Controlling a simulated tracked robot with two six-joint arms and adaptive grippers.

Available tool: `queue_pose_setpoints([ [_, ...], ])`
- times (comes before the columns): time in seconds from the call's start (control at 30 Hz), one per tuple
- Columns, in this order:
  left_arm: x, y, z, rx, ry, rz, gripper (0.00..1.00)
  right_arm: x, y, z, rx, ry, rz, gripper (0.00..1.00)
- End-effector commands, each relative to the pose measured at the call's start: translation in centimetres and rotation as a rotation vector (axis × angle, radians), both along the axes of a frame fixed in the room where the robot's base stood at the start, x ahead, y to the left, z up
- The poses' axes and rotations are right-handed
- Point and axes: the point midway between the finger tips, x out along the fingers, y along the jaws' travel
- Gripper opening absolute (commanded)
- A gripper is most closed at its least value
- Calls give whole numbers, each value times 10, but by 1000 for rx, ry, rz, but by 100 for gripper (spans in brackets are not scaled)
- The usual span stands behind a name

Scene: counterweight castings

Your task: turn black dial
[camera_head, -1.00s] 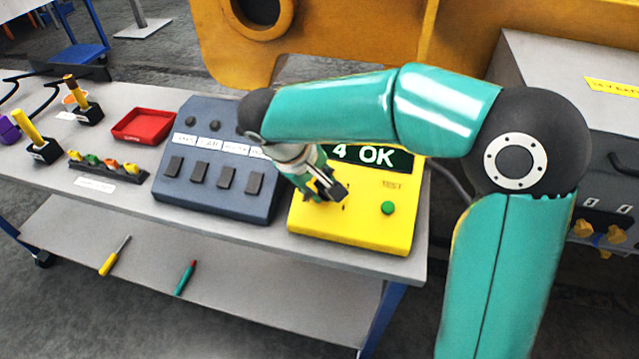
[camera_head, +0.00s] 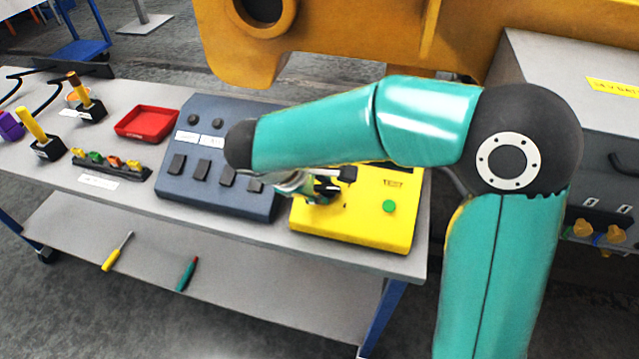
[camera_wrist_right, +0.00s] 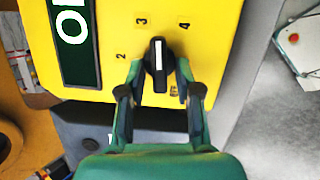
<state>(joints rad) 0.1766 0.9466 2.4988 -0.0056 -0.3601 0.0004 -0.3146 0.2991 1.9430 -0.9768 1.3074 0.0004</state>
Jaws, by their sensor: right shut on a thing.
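The black dial (camera_wrist_right: 158,66) sits on the yellow tester box (camera_head: 368,236), which also fills much of the wrist view (camera_wrist_right: 215,45). Its white pointer line points up in the wrist view, between the printed 3 and 4. My right gripper (camera_wrist_right: 159,75) is shut on the dial, one finger on each side. In the head view my right gripper (camera_head: 327,188) is at the box's upper left, and I cannot make out the dial there. The display (camera_wrist_right: 76,40) shows only part of its text in the wrist view. My left gripper is not in view.
A green button (camera_head: 389,206) is on the tester's right side. A dark blue switch panel (camera_head: 215,196) stands left of the tester. A red tray (camera_head: 147,123) and a rack of small coloured parts (camera_head: 110,168) lie farther left. A large yellow casting (camera_head: 330,38) is behind the bench.

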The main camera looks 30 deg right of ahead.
Motion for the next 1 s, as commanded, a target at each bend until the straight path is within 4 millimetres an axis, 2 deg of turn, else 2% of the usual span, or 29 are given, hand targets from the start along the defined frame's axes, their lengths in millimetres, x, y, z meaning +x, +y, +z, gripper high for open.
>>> queue_pose_setpoints([
  [0.43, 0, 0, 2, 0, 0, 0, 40, -4, 3, -2, -96, 116, 278, 0],
  [1.0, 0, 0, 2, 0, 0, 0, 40, -5, 3, -3, -120, 145, 344, 0],
])
